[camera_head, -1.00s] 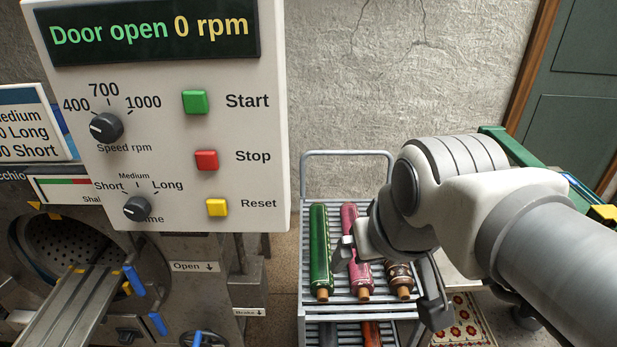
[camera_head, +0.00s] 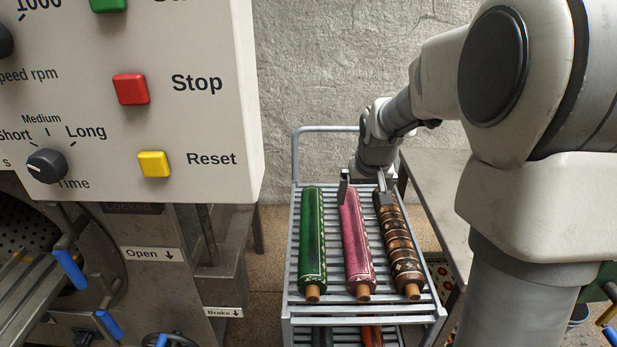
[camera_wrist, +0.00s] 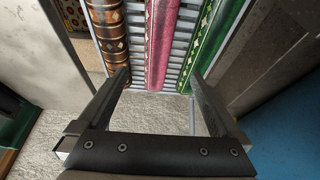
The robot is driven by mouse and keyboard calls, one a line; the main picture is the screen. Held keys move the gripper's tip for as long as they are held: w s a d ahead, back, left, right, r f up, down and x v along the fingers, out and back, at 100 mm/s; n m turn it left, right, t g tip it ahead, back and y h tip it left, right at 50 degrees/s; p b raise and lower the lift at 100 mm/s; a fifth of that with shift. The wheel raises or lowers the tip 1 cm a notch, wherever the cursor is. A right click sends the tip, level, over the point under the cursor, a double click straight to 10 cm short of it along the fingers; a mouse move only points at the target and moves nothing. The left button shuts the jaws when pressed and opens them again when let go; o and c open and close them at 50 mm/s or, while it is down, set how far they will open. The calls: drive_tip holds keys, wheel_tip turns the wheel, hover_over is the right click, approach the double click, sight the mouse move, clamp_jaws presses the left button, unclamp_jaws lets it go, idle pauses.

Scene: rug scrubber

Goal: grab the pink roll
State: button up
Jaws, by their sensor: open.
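The pink roll (camera_head: 357,240) lies in the middle of the slatted cart top, between a green roll (camera_head: 312,240) and a brown patterned roll (camera_head: 400,247). My gripper (camera_head: 363,190) is open at the far end of the rolls. One finger shows near the pink roll's far end and the other by the brown roll's far end. In the wrist view the pink roll (camera_wrist: 161,40) runs between the two open fingers (camera_wrist: 160,85), ahead of them. Nothing is held. Whether a finger touches a roll cannot be told.
The slatted cart (camera_head: 337,310) has a raised handle (camera_head: 328,131) at the back and more rolls on its lower shelf. A control panel (camera_head: 130,110) stands at the left, a grey table (camera_head: 440,190) at the right, and a wall behind.

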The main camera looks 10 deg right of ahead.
sight(355, 227)
drive_tip(key=b+x, duration=0.1)
drive_tip(key=x, duration=0.4)
drive_tip(key=b+x, duration=0.1)
drive_tip(key=x, duration=0.4)
drive_tip(key=b+x, duration=0.1)
drive_tip(key=x, duration=0.4)
drive_tip(key=shift+w+d+b, duration=0.25)
drive_tip(key=shift+d+b, duration=0.05)
drive_tip(key=shift+b, duration=0.1)
drive_tip(key=shift+b+x, duration=0.95)
drive_tip(key=shift+x, duration=1.75)
clamp_jaws()
drive_tip(key=shift+r, duration=0.1)
